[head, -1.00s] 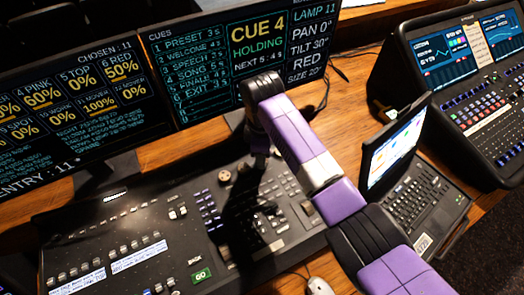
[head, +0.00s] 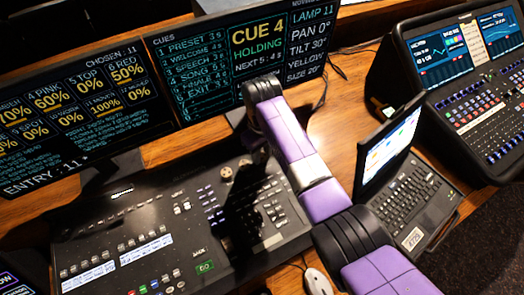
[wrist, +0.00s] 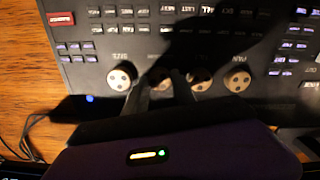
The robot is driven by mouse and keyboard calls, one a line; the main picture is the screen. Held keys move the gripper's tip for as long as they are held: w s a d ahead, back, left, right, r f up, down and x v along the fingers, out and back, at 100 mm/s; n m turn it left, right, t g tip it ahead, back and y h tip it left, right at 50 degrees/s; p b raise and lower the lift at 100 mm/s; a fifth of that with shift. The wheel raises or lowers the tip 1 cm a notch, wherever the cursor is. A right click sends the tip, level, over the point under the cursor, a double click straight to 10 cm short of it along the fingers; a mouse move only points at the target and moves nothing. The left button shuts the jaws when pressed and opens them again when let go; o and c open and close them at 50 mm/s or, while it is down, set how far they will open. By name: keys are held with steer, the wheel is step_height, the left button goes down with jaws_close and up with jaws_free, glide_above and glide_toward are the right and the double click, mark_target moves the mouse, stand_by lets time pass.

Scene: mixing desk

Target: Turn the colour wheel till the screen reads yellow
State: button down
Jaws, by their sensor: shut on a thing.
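The right-hand desk screen (head: 262,60) has a column at its right edge reading LAMP 11, PAN 0°, TILT 30°, YELLOW and SIZE 20°. My gripper (wrist: 162,85) is shut on the colour wheel (wrist: 159,76), second from left in the wrist view's row of round knobs, with one finger on each side. The size wheel (wrist: 122,76) is to its left. The tilt wheel (wrist: 199,78) and pan wheel (wrist: 238,78) are to its right. In the head view my arm hides the colour wheel and the fingers.
The black mixing desk (head: 150,215) has many keys and faders around the wheels. An open laptop (head: 405,190) stands right of my arm, and a second console (head: 480,95) beyond it. A white mouse (head: 317,282) lies at the front.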

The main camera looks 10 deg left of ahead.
mark_target(262, 155)
steer(key=shift+m, duration=0.3)
steer(key=c, duration=1)
jaws_free()
steer(key=shift+c, duration=0.2)
steer(key=shift+r, duration=0.1)
steer(key=shift+r+b, duration=0.6)
steer(key=shift+r, duration=3.25)
